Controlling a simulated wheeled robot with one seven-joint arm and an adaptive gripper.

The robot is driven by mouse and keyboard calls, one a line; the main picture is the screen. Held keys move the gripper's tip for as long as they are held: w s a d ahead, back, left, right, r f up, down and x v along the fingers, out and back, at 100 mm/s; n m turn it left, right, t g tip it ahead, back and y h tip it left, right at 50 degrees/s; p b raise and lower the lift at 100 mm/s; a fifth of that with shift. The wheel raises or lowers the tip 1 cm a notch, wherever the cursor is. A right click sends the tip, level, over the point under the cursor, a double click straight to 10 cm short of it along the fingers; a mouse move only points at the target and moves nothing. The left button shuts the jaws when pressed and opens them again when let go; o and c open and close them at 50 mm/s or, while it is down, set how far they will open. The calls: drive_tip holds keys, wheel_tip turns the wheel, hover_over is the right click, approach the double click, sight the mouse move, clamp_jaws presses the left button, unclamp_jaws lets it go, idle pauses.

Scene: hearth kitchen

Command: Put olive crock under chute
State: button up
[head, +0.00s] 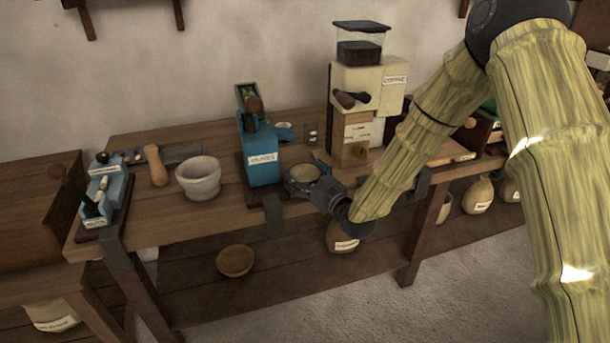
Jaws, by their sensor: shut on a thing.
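A small round crock (304,172) with a tan inside or contents is at the front part of the workbench, just right of the blue machine. My gripper (309,186) is shut on it from the front right; the fingers hide part of its side. I cannot tell whether the crock touches the bench top. The blue machine (261,157) has a white label and a dark-knobbed lever on top. A dark grey strip (272,210), possibly the chute, hangs at the bench's front edge below the machine, left of the crock.
A stone mortar (199,179) and a wooden pestle (156,166) stand left. A cream grinder (368,80) stands behind right. A small blue device (104,190) is at the left end. A wooden bowl (235,260) and a sack (341,238) are on the lower shelf.

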drive_tip(key=o, duration=1.1)
drive_tip(key=shift+f, duration=0.1)
drive_tip(key=v, duration=1.2)
drive_tip(key=shift+b, duration=0.35)
